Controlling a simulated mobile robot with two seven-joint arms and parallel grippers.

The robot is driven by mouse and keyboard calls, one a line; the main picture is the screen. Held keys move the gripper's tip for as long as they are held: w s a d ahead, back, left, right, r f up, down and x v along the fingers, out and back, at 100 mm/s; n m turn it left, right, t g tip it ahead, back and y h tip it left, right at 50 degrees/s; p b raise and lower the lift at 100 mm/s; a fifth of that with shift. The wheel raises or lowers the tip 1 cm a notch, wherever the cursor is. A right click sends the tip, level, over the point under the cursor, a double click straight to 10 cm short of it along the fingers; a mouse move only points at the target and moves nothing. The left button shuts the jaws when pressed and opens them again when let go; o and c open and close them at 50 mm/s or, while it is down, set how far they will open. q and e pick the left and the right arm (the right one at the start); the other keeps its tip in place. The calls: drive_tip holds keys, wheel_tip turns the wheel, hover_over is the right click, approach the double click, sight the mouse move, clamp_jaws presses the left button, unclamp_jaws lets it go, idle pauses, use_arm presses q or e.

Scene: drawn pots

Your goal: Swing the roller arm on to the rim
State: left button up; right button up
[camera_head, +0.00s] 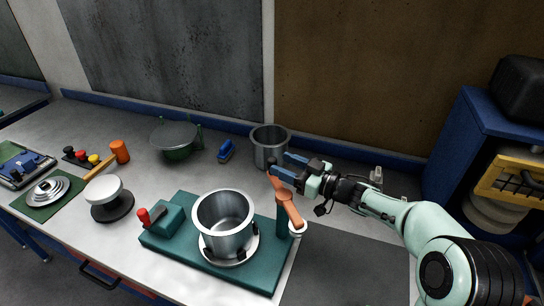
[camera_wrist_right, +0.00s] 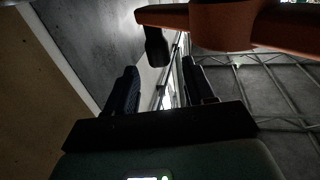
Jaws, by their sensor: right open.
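The orange roller arm (camera_head: 288,208) stands on a teal post at the right end of the teal base (camera_head: 205,262). A pale roller (camera_head: 297,228) sits at its near end, apart from the rim of the steel pot (camera_head: 223,212), which stands upright on a pale round support. My right gripper (camera_head: 283,164) is open at the arm's far end. In the right wrist view, the roller arm (camera_wrist_right: 230,24) crosses the top, and its dark peg (camera_wrist_right: 157,48) hangs in line with the gap between the fingers (camera_wrist_right: 160,88). Whether they touch it I cannot tell. My left gripper is out of view.
A red-handled teal block (camera_head: 166,217) is on the base's left end. Another steel pot (camera_head: 269,147) stands close behind my right gripper. A blue block (camera_head: 226,150), a green pot (camera_head: 176,140) and an orange cylinder (camera_head: 120,151) are farther back left. Bare bench lies between.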

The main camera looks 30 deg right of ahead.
sight(272, 159)
drive_tip(key=shift+p+x, duration=0.35)
drive_tip(key=shift+x, duration=2)
clamp_jaws()
